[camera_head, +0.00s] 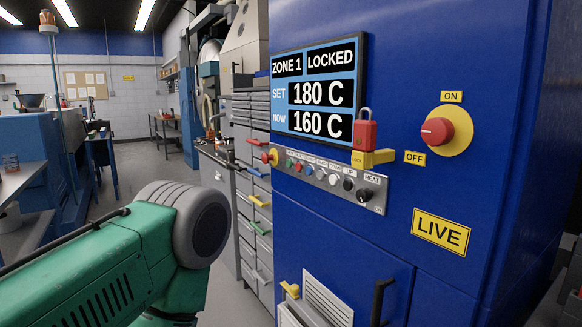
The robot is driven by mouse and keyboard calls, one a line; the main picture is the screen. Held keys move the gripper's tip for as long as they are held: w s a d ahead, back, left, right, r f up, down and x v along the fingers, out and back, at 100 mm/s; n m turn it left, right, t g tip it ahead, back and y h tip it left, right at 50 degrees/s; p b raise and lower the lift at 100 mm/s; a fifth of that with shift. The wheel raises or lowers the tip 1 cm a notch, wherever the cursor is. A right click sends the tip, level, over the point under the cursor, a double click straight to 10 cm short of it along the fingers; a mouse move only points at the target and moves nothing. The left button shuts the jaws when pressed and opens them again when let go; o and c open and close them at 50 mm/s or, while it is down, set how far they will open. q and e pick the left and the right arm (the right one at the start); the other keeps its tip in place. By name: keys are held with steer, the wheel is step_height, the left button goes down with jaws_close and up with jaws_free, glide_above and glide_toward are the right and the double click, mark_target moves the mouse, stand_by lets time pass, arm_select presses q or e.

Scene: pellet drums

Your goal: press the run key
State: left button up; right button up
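A blue cabinet (400,80) fills the right half. Its display (315,88) reads ZONE 1, LOCKED, SET 180 C, NOW 160 C. Below it is a grey key strip (340,189) with small green, red, blue, white and black keys. The label at the right end reads HEAT; most others are too small to read, so I cannot tell which key is run. A red padlock (365,134) hangs at a yellow hasp (380,158) above the strip's right end. A green arm link of mine shows at lower left, apart from the cabinet. Neither gripper is in view.
A red knob (437,131) on a yellow disc sits between ON and OFF labels, above a yellow LIVE sign (440,232). A black handle (381,300) and a vent stand low on the cabinet. Grey drawers (251,190) stand behind. Open floor (150,165) shows at left.

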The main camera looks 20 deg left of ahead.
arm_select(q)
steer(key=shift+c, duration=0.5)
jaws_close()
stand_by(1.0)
